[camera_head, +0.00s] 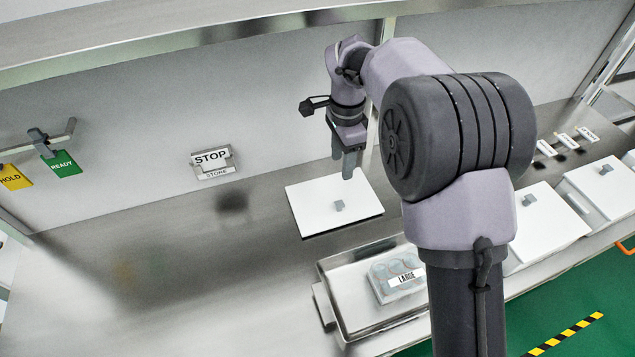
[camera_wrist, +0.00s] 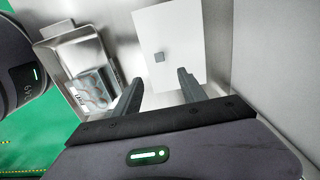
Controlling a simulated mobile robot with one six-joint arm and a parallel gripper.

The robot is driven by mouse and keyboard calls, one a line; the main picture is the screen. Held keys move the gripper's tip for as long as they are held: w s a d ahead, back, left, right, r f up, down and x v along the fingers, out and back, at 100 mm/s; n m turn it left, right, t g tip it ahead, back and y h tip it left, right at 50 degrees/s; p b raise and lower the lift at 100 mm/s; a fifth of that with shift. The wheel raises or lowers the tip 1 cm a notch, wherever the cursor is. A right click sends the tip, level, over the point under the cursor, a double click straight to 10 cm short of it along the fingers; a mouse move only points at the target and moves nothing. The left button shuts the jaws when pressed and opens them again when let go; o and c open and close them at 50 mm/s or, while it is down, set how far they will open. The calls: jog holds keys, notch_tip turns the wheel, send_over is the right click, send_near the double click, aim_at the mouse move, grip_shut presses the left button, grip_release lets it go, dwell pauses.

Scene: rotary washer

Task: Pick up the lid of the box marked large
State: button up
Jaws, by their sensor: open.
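The lid (camera_head: 312,208) is a flat white plate with a small grey knob (camera_head: 340,205), lying on the steel bench behind the box marked large. The lid also shows in the wrist view (camera_wrist: 183,28), its knob (camera_wrist: 159,57) beyond the fingers. The box marked large (camera_head: 330,270) is an open metal box; a clear rack with round cups and the LARGE label (camera_head: 406,278) sits in it. My gripper (camera_head: 347,166) is open and empty, above the lid's back part. In the wrist view my fingers (camera_wrist: 158,90) stand apart with nothing between them.
White lidded boxes (camera_head: 545,215) stand along the bench at right, partly behind my arm. A STOP sign (camera_head: 211,160) is on the back wall, and HOLD and READY tags (camera_head: 60,164) hang at left. The bench left of the lid is clear.

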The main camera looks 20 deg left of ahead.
jog(key=b, duration=0.3)
send_over(340, 204)
notch_tip(340, 204, down, 11)
jog(key=shift+w+r, duration=0.1)
jog(key=shift+w, duration=0.05)
notch_tip(340, 204, down, 6)
jog(key=shift+a+r+b, duration=0.1)
jog(key=shift+r+b, duration=0.05)
jog(key=shift+b, duration=0.7)
jog(key=shift+r, duration=0.15)
jog(key=shift+c, duration=0.7)
grip_shut()
